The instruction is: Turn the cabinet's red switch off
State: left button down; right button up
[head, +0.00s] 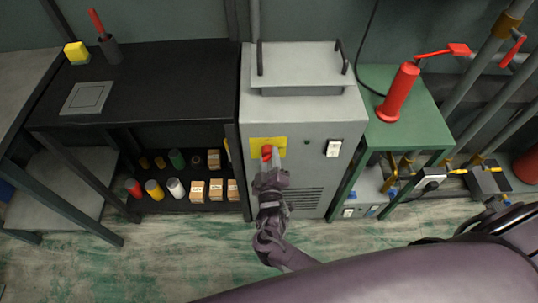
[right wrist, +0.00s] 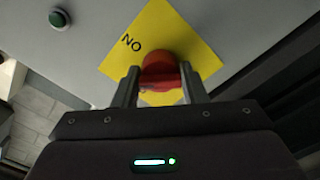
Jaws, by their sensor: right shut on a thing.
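The grey cabinet (head: 300,112) stands in the middle of the head view. Its red switch (head: 266,152) sits on a yellow plate (head: 279,146) on the front face. In the right wrist view the red switch (right wrist: 161,72) is between the two fingers, in front of the yellow plate (right wrist: 150,36) with the letters "NO" showing. My right gripper (head: 267,165) is shut on the red switch; in the right wrist view the gripper (right wrist: 160,88) hides its lower part. My left gripper is not in view.
A green indicator (right wrist: 60,19) is on the cabinet front. A black table (head: 150,85) with a lower shelf of cans and boxes stands at left. A green table (head: 415,120) with a red cylinder (head: 398,92) stands at right. Floor in front is clear.

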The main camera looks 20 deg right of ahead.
jog(key=shift+r+n+p, duration=0.15)
jog(key=shift+n+p, duration=0.3)
jog(key=shift+n, duration=0.55)
jog(key=n+p, duration=0.1)
jog(key=n, duration=0.2)
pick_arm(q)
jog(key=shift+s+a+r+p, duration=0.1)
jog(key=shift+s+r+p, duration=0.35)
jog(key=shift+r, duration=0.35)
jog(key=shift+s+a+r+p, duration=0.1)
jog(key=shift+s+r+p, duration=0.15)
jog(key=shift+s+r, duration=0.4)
pick_arm(e)
jog(key=shift+n, duration=1.6)
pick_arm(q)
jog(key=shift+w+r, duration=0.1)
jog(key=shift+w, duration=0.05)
pick_arm(e)
jog(key=o, duration=1)
jog(key=shift+c, duration=0.2)
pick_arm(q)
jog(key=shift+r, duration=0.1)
pick_arm(e)
jog(key=v, duration=0.8)
